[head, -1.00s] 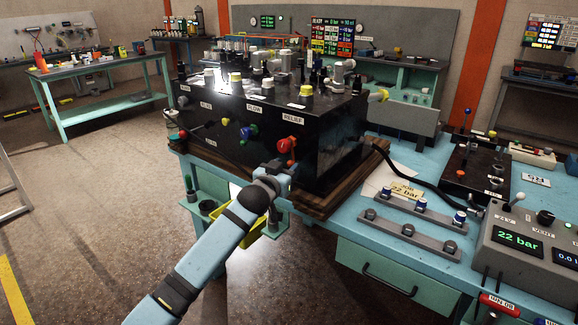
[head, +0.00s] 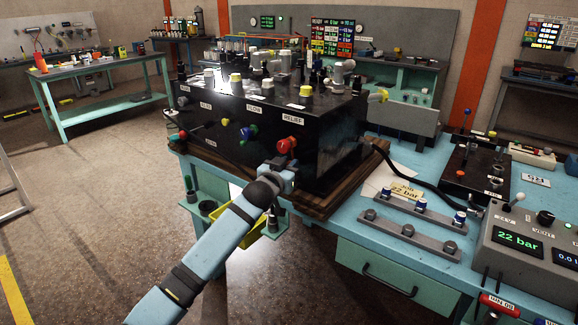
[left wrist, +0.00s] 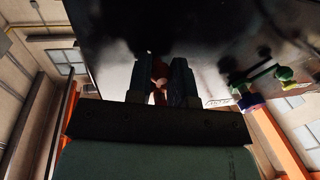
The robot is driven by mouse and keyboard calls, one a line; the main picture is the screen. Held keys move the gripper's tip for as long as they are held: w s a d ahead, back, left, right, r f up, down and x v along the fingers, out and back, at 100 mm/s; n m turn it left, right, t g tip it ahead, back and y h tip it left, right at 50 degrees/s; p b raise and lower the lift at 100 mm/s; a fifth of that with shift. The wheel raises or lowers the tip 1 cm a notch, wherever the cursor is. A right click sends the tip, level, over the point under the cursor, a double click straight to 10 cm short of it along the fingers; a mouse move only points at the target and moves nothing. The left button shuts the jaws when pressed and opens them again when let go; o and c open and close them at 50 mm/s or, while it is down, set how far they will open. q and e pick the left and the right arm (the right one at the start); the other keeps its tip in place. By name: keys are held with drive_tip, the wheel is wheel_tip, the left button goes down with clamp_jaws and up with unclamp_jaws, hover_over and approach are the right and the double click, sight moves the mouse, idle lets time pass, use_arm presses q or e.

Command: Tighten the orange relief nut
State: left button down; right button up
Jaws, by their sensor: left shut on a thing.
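The black valve block (head: 330,155) stands on a wooden board on the blue bench. Its front face has a RELIEF label and a red knob (head: 287,145) beneath it. My left gripper (head: 285,165) is at the front face just below that knob, and it mostly hides what it holds in the head view. In the left wrist view its two fingers (left wrist: 159,85) are shut on an orange-red part, the orange relief nut (left wrist: 158,96), seen in the narrow space between them. My right gripper is in neither view.
A blue knob (head: 248,132) and a green knob sit left of the red one. A black hose (head: 415,182) runs from the block's right side across the bench. The control box (head: 518,238) at right reads 22 bar. A yellow bin hangs below the bench edge.

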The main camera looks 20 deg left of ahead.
use_arm(q)
drive_tip(key=shift+w+a+m, duration=0.2)
drive_tip(key=shift+a+m, duration=0.35)
drive_tip(key=shift+m, duration=0.55)
drive_tip(key=a+m, duration=0.1)
drive_tip(key=m, duration=0.1)
drive_tip(key=m+p, duration=0.1)
drive_tip(key=m, duration=0.1)
drive_tip(key=w+a+m+t+h, duration=0.1)
drive_tip(key=m, duration=0.1)
drive_tip(key=shift+a+r, duration=0.35)
drive_tip(key=shift+m, duration=0.3)
drive_tip(key=c, duration=1)
unclamp_jaws()
